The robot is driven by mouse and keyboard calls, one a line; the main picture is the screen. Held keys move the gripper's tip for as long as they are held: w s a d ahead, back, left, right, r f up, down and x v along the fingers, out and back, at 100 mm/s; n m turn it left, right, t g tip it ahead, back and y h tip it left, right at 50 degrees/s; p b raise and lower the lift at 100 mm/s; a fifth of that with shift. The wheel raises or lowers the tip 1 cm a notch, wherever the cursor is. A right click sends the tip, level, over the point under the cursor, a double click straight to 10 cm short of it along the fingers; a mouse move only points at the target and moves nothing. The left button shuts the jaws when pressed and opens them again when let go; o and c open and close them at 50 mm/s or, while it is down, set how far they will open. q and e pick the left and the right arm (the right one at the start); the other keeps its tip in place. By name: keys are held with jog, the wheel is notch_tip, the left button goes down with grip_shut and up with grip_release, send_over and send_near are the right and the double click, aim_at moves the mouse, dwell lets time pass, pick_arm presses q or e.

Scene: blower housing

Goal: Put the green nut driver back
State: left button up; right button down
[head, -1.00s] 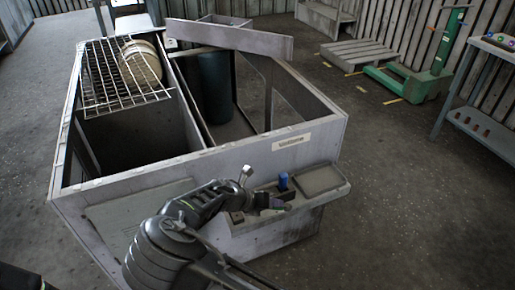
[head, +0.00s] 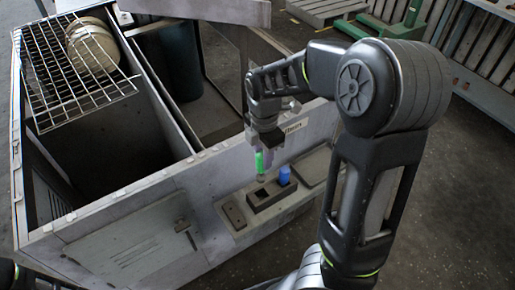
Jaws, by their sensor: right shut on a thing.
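The green nut driver (head: 259,163) is upright in my right gripper (head: 263,152), which is shut on its upper part from above. Its lower end is just at the back left of the dark holder block (head: 268,194) on the housing's front ledge. I cannot tell whether its tip is inside a slot or still above it. A blue-handled driver (head: 284,175) stands upright at the right part of the block. My left gripper is out of view.
The grey housing (head: 150,190) has an open bay, with a wire rack (head: 75,75) and pale round part at the back left. A flat tray (head: 313,168) lies right of the block. A dark plate (head: 234,214) lies left of it.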

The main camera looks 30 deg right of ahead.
aim_at(264, 175)
jog(key=shift+f, duration=0.15)
notch_tip(264, 175, down, 8)
jog(key=b, duration=0.7)
dwell(0.4)
jog(key=shift+d+r, duration=0.1)
jog(key=shift+r, duration=0.15)
dwell(0.5)
jog(key=shift+f+b, duration=0.8)
jog(key=shift+f, duration=0.25)
jog(key=shift+f+b, duration=0.95)
jog(key=shift+f, duration=0.15)
